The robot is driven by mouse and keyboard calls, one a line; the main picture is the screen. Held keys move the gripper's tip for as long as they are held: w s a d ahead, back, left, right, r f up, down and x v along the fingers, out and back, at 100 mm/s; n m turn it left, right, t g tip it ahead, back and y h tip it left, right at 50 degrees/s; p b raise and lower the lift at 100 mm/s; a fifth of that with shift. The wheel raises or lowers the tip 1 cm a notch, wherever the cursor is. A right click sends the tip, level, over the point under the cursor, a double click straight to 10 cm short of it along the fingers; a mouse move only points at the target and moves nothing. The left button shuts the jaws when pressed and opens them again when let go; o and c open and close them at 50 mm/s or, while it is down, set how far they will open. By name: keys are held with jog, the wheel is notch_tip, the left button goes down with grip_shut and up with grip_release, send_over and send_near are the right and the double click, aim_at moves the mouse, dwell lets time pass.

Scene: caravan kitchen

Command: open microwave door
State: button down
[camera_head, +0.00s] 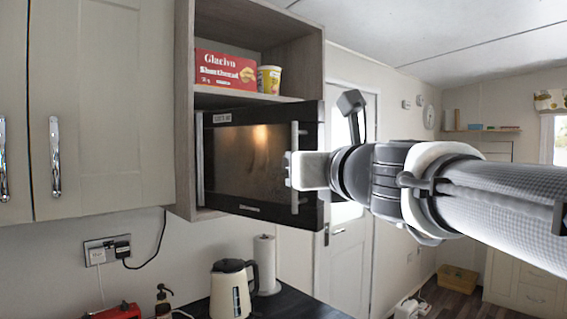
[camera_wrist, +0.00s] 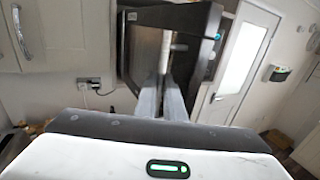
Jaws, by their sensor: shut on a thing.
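The microwave door (camera_head: 245,165) is dark, with a glossy window, in the wooden wall cabinet in the head view. It stands at an angle, its right edge out in front of the cabinet's right side, so it looks partly open. Its upright silver handle (camera_head: 295,140) is near that right edge. My gripper (camera_head: 291,169) comes from the right and is shut on the handle at about mid height, hiding part of it. In the wrist view, my two fingers (camera_wrist: 171,85) reach up to the handle (camera_wrist: 174,48) on the dark door (camera_wrist: 143,50). The microwave's inside is hidden.
A red shortbread box (camera_head: 225,70) and a yellow tub (camera_head: 269,79) stand on the shelf above. A cream kettle (camera_head: 231,288) and a paper roll (camera_head: 265,258) stand on the counter below. Closed cupboards (camera_head: 100,100) are left; a white room door (camera_head: 345,265) is behind.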

jog(key=shift+s+a+r, duration=0.15)
jog(key=shift+s+a, duration=0.1)
jog(key=shift+a, duration=0.2)
jog(key=shift+s+a+r, duration=0.15)
jog(key=shift+s+a, duration=0.1)
jog(key=shift+a, duration=0.2)
jog(key=c, duration=2.3)
grip_release()
jog(key=o, duration=0.5)
jog(key=shift+w+a+f, duration=0.25)
jog(key=shift+w+a, duration=0.05)
jog(key=shift+c, duration=0.2)
jog(key=shift+d, duration=0.35)
jog(key=p+v, duration=0.3)
jog(key=v, duration=1.4)
jog(key=shift+s, duration=0.2)
jog(key=shift+d, duration=0.1)
